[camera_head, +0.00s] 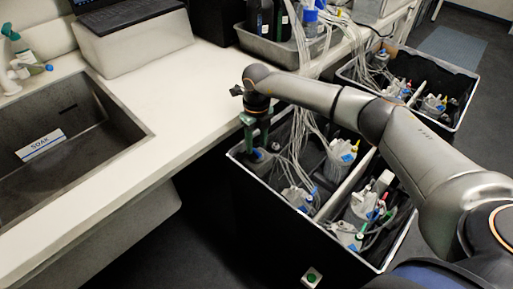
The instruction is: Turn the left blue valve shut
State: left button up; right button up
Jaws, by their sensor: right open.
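My right gripper (257,138) points down over the left corner of the near black bin (258,182). It is open, with its fingers over a bottle top whose cap they partly hide. Several small blue valve-like parts show in this bin: one at the front left (304,208), one farther back (347,157), and one at the front right (360,236). They are small, and I cannot tell which is the left blue valve or how their handles are turned. The gripper is apart from these three. My left gripper is not in view.
Pale tubes (300,130) run from the bench down into the bin, close to my right gripper. A white divider (345,186) splits the bin. A second bin (465,84) stands behind. The white bench (170,95) with a sink (70,112) lies left.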

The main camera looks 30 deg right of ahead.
aim_at(256, 152)
jog(key=shift+f, duration=1.5)
grip_shut()
